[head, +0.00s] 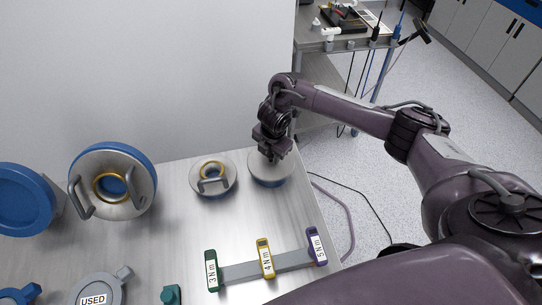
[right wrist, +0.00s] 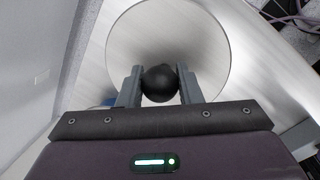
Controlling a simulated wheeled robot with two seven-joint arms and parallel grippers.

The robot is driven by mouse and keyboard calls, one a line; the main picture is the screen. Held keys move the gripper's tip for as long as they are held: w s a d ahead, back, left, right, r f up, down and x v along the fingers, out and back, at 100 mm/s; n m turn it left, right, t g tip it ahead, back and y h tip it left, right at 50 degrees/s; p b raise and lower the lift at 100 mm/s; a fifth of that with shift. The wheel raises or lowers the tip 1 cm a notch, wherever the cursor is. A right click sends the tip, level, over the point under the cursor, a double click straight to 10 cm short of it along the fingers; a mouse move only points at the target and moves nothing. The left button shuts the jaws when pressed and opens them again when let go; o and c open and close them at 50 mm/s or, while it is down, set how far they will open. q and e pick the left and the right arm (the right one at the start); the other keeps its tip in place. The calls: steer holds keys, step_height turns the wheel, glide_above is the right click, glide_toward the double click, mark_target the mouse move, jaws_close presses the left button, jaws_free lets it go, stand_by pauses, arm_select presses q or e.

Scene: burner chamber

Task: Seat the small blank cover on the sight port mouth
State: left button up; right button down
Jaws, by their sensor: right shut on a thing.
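No open sight port mouth shows clearly. My left gripper is not in view.
Left of the cover lies a metal disc (head: 205,188) with a handle and yellow ring. Farther left are a large two-handled disc (head: 130,200) and a blue round part (head: 22,200). In front are a torque tool rack (head: 240,270) and a "USED" holder (head: 98,286).

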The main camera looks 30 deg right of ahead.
step_height(320, 180, up, 5)
steer(key=shift+w+f+b, duration=0.1)
steer(key=shift+w+b, duration=0.05)
steer(key=shift+b, duration=0.15)
step_height(320, 180, up, 14)
steer(key=p, duration=0.5)
steer(key=shift+p, duration=0.3)
